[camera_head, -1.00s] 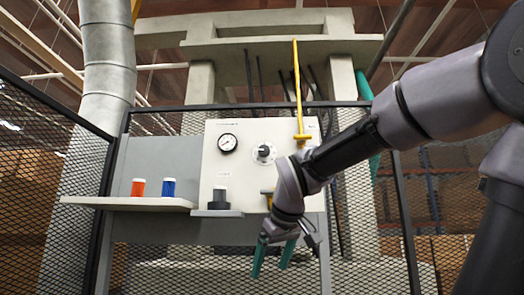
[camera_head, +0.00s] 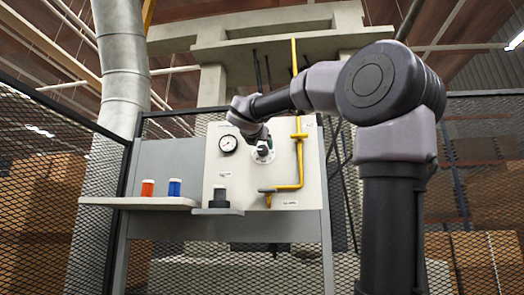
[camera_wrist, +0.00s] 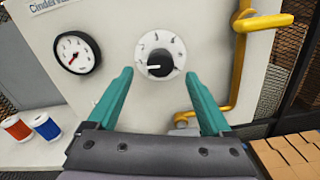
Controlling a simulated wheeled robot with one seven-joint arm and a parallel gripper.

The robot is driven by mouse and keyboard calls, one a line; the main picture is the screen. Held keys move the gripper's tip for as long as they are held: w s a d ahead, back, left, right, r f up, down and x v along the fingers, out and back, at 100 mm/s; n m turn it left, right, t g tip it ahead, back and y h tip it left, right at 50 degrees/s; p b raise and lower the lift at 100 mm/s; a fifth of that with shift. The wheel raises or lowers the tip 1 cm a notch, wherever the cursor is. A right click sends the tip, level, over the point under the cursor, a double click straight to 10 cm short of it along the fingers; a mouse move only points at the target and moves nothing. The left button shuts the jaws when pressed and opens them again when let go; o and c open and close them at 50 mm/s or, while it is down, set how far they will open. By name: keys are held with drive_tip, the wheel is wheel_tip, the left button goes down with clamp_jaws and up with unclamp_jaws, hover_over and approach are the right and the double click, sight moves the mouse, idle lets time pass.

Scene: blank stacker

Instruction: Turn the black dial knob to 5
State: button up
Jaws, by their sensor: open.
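The black dial knob (camera_wrist: 159,65) sits at the centre of a round white dial plate (camera_wrist: 178,51) on the white panel. Its pale pointer mark faces left in the wrist view. The numbers around it are too small to read surely. My gripper (camera_wrist: 158,80) is open, with its two teal fingers pointing at the panel, one on each side of the dial's lower part. Whether a finger touches the panel cannot be told. In the head view my gripper (camera_head: 264,146) is in front of the dial and mostly hides the knob.
A pressure gauge (camera_head: 227,144) is left of the dial. A yellow pipe (camera_head: 299,160) with a handle runs close on the right.

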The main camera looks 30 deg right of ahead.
sight(262, 149)
drive_tip(key=x, duration=0.7)
clamp_jaws()
